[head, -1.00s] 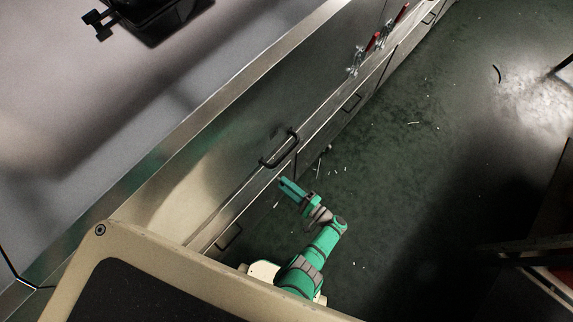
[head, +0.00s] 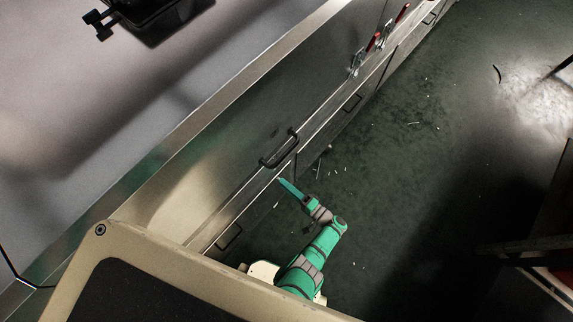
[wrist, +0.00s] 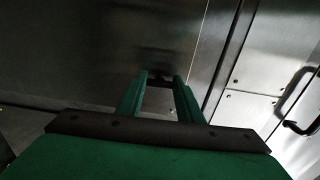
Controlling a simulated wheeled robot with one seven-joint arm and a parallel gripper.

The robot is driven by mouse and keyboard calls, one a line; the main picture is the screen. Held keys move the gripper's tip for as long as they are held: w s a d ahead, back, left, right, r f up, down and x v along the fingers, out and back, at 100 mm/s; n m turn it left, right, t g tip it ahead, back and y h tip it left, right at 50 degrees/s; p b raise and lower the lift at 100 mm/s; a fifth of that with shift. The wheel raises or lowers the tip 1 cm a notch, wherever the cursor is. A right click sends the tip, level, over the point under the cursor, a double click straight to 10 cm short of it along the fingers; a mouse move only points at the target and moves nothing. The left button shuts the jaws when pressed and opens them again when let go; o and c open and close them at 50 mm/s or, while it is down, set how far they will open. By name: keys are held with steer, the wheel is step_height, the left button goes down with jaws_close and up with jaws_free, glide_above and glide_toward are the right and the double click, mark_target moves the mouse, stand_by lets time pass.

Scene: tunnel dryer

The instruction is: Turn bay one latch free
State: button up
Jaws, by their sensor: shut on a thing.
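My gripper (head: 284,183) reaches to the front of the steel dryer, just below a black bar handle (head: 280,149) in the head view. In the wrist view its two green fingers (wrist: 161,82) point at the steel panel and are shut on a small dark piece (wrist: 160,76), which I take to be the bay one latch. The latch is too dark and small to tell its exact angle. In the head view it is hidden at the fingertips.
The black handle (wrist: 298,112) shows at the right in the wrist view, beyond a dark vertical seam. Red-handled clamps (head: 372,41) sit farther along the dryer front. The green floor (head: 400,180) beside my arm is open, with scattered light bits.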

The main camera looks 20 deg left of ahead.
steer(key=o, duration=1.1)
steer(key=shift+v, duration=5.45)
